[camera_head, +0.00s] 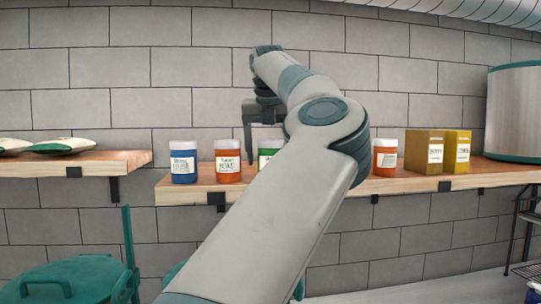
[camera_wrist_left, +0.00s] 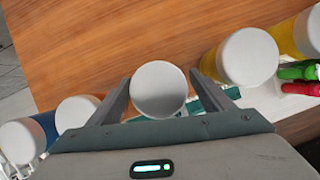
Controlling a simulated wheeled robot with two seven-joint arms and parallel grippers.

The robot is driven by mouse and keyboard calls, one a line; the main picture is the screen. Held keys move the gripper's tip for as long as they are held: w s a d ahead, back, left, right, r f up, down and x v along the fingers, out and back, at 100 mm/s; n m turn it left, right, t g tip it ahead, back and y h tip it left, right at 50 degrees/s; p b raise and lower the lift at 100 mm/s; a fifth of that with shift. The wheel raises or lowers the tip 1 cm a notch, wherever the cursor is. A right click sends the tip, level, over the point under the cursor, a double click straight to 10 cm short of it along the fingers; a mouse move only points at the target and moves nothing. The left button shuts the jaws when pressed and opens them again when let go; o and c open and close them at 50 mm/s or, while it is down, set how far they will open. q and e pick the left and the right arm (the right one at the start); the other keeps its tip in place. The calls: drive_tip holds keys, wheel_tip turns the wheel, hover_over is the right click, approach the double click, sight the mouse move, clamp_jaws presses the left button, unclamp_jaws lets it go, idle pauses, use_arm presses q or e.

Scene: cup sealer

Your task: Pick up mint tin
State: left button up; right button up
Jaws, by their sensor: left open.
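The mint tin is most likely the green jar with a white lid (camera_head: 268,154) on the wall shelf, partly hidden by my left arm in the head view. Its label is too hidden to read. My left gripper (camera_head: 260,128) is above and around it. In the left wrist view, a round white lid (camera_wrist_left: 159,88) lies between the two open fingers of my left gripper (camera_wrist_left: 160,78). One finger is on each side of the lid; I cannot tell whether either touches. My right gripper is not in view.
The wooden shelf (camera_head: 400,184) also holds a blue jar (camera_head: 184,163), an orange jar (camera_head: 228,168), another orange jar (camera_head: 384,160), two yellow boxes (camera_head: 424,152) and a large drum (camera_head: 514,112). In the wrist view, white-lidded jars (camera_wrist_left: 248,56) stand close on both sides.

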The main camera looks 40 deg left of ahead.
use_arm(q)
drive_tip(key=shift+p+x, duration=0.35)
drive_tip(key=shift+x, duration=0.95)
drive_tip(key=shift+r, duration=0.1)
drive_tip(key=shift+c, duration=0.7)
drive_tip(key=c, duration=1.1)
drive_tip(key=shift+r, duration=0.1)
drive_tip(key=shift+r+b, duration=0.4)
drive_tip(key=shift+r, duration=4.5)
